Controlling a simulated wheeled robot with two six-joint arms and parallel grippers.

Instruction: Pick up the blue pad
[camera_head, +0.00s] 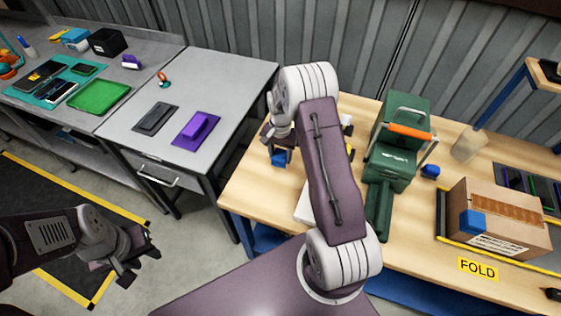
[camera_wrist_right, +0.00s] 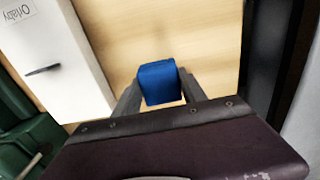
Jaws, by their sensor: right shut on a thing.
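The blue pad (camera_wrist_right: 158,82) is a small blue block between the two fingers of my right gripper (camera_wrist_right: 160,92) in the right wrist view. The gripper is shut on it. In the head view the pad (camera_head: 279,160) shows below my right gripper (camera_head: 279,152), over the left part of the wooden table. I cannot tell whether it touches the tabletop. My left gripper (camera_head: 138,268) is open and empty at the lower left of the head view, over the floor, away from the table.
The wooden table (camera_head: 245,196) holds a green machine (camera_head: 395,150), a small blue block (camera_head: 430,171) and a carton (camera_head: 508,218) with a blue piece on it. A white box (camera_wrist_right: 55,55) lies beside the pad. A grey bench (camera_head: 225,85) stands left, with a purple block (camera_head: 196,127).

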